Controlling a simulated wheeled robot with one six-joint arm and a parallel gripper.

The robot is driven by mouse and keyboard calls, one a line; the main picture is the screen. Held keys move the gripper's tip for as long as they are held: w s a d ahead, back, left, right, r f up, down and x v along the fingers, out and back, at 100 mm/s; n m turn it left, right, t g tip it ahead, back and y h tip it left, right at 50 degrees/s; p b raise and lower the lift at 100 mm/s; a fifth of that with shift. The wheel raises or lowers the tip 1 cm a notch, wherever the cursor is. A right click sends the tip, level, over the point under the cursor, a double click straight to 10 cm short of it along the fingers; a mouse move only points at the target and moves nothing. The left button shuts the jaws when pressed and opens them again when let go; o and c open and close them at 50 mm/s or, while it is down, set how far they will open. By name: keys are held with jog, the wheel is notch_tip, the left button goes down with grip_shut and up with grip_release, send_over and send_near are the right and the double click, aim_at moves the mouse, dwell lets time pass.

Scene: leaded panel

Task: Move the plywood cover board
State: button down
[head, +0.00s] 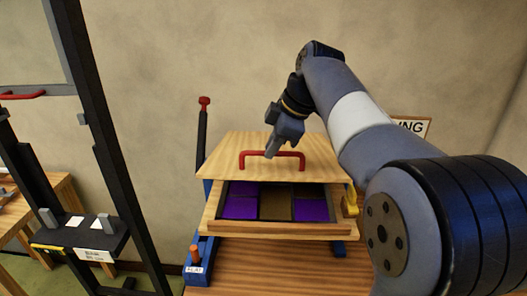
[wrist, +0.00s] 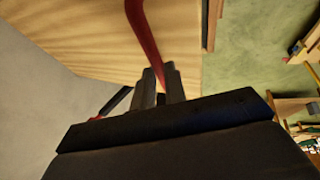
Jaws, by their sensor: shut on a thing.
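The plywood cover board (head: 235,150) is a pale wood sheet with a red bar handle (head: 290,154). In the head view it lies over the back part of a wooden-framed panel (head: 212,214), whose front part shows purple panes and a brown pane. In the wrist view the fingers (wrist: 160,84) close around the red handle (wrist: 145,30), with the plywood board (wrist: 85,35) behind. Whether the board touches the frame is unclear.
The panel sits on a blue-sided stand (head: 196,272) on a wooden bench (head: 260,272). A yellow clamp-like piece (head: 350,200) is at its right. A dark rack (head: 85,238) with a labelled shelf stands at the left. A partly hidden sign (head: 413,126) is behind my arm.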

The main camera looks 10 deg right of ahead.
jog(key=w+d+r+p, duration=0.2)
jog(key=w+r+p, duration=0.2)
jog(key=w+r, duration=0.5)
jog(key=shift+w+r, duration=0.3)
jog(key=shift+r, duration=1.65)
jog(key=c, duration=1.8)
grip_release()
jog(key=shift+c, duration=0.2)
jog(key=shift+o, duration=1.4)
jog(key=shift+w+d+f, duration=0.15)
jog(key=shift+w, duration=0.3)
jog(key=shift+o, duration=0.5)
jog(key=shift+s, duration=0.1)
jog(key=shift+r, duration=0.3)
